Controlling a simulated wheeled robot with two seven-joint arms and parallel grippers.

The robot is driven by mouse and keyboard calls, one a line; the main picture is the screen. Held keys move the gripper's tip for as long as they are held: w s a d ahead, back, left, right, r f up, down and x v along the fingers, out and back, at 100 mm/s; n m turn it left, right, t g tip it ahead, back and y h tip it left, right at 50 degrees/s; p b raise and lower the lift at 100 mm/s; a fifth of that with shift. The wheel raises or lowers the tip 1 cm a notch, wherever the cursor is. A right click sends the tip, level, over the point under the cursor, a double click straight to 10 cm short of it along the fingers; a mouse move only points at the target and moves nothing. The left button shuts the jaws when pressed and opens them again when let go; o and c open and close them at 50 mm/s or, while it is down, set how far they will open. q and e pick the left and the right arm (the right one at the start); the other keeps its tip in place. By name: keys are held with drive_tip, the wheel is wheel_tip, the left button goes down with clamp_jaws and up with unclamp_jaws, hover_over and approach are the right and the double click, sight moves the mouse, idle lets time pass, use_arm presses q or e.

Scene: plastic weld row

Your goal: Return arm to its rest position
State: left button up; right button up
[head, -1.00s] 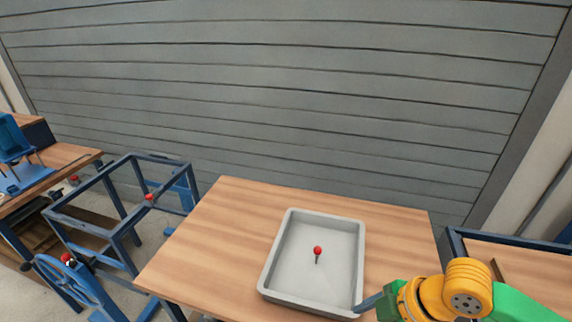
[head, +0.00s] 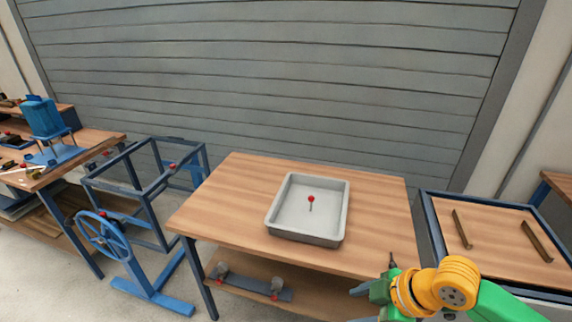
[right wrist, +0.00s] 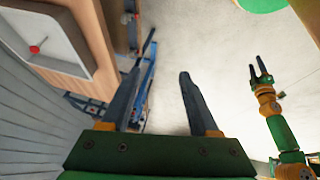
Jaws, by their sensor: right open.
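My right gripper (head: 376,276) is at the lower right of the head view, in front of the wooden table's near edge and apart from the tray. The right wrist view shows its two dark fingers (right wrist: 165,78) spread with nothing between them. My left arm's gripper (right wrist: 259,72) shows small at the right of the right wrist view, its fingers apart and empty. It is not in the head view. A grey tray (head: 290,236) sits on the wooden table (head: 228,205). A red-tipped piece (head: 311,199) is inside the tray. It also shows in the right wrist view (right wrist: 35,49).
A blue frame (head: 147,188) and a blue handwheel stand (head: 105,237) are left of the table. A workbench (head: 82,148) is farther left. A blue-edged table (head: 490,229) with two dark bars is at the right. Grey floor is open at the lower left.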

drive_tip(key=w+d+f+m+t, duration=0.25)
drive_tip(key=w+f+m, duration=0.25)
drive_tip(key=w+f, duration=0.3)
drive_tip(key=s+d+f+m+h, duration=0.1)
drive_tip(key=s+d+f+m, duration=0.15)
drive_tip(key=f, duration=0.35)
drive_tip(key=s+d+f+m+h, duration=0.1)
drive_tip(key=d+f+m+h, duration=0.15)
drive_tip(key=f, duration=0.35)
drive_tip(key=s+d+f+m+g+h, duration=0.1)
drive_tip(key=s+f+m+g, duration=0.1)
drive_tip(key=s+f, duration=0.9)
drive_tip(key=s+a+f+g, duration=0.1)
drive_tip(key=s+a+f, duration=0.1)
drive_tip(key=s, duration=0.8)
drive_tip(key=s+a+f+m+g, duration=0.1)
drive_tip(key=s+f, duration=0.3)
drive_tip(key=s, duration=0.6)
drive_tip(key=shift+s+a+f+g, duration=0.4)
drive_tip(key=shift+a+g, duration=0.05)
drive_tip(key=shift+g, duration=0.1)
